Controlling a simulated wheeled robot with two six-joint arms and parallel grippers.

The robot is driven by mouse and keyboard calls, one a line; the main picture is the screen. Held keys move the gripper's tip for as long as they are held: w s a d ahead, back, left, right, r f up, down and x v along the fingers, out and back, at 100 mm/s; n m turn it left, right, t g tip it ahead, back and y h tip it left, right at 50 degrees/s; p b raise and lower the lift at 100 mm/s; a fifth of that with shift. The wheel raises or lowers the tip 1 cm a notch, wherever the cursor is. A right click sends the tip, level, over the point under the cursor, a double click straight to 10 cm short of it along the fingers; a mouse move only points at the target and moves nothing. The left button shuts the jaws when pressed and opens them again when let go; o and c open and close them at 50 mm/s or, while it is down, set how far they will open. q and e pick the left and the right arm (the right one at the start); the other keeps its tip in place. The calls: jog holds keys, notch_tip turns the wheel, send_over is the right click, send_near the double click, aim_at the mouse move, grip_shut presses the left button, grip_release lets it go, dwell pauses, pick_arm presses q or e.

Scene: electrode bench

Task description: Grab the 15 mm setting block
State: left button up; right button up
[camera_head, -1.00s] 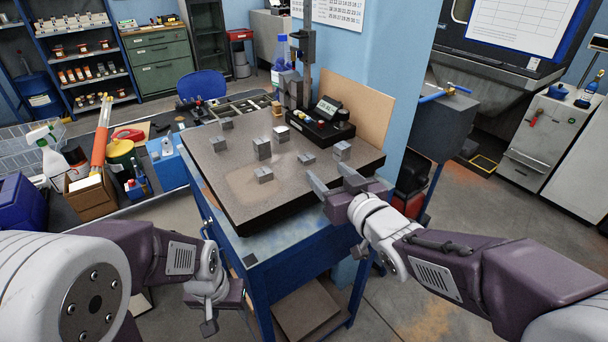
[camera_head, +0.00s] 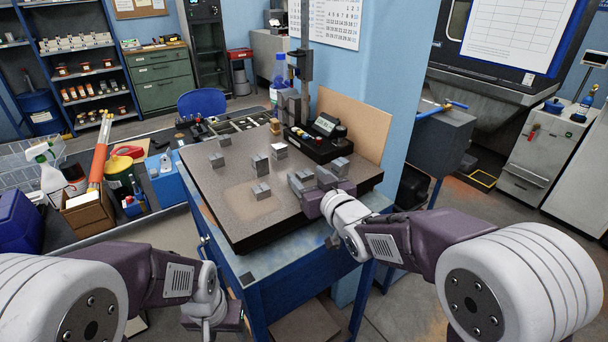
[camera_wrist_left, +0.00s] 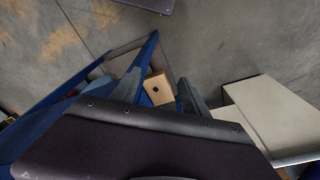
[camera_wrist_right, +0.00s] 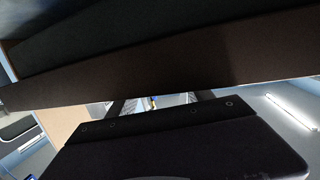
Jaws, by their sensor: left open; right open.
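Several small grey metal setting blocks stand on the dark granite plate (camera_head: 240,215). They include a far left block (camera_head: 224,140), a left block (camera_head: 217,160), a middle block (camera_head: 261,165), a front block (camera_head: 261,191) and a right block (camera_head: 340,167). I cannot read their sizes, so I cannot tell which is 15 mm. My right gripper (camera_head: 308,180) is open, low over the plate's right side. A grey block (camera_head: 306,174) shows at its fingers, partly hidden; contact is unclear. My left gripper (camera_wrist_left: 160,95) is open and empty, below and left of the plate.
A black gauge stand with a display (camera_head: 318,132) stands at the back right of the plate, beside a tan board (camera_head: 355,120). Another block (camera_head: 280,150) is close to it. The plate's front left is clear. A dark surface fills much of the right wrist view.

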aim_at(308, 183)
jog(key=shift+s, duration=0.1)
jog(key=c, duration=0.4)
grip_shut()
jog(key=shift+r, duration=0.55)
notch_tip(308, 183, up, 3)
jog(key=shift+f+p, duration=0.1)
jog(key=shift+p, duration=0.35)
jog(key=s+r+p, duration=0.2)
jog(key=s+r, duration=0.5)
jog(key=s, duration=0.4)
jog(key=shift+s+a, duration=0.3)
jog(key=shift+a, duration=0.1)
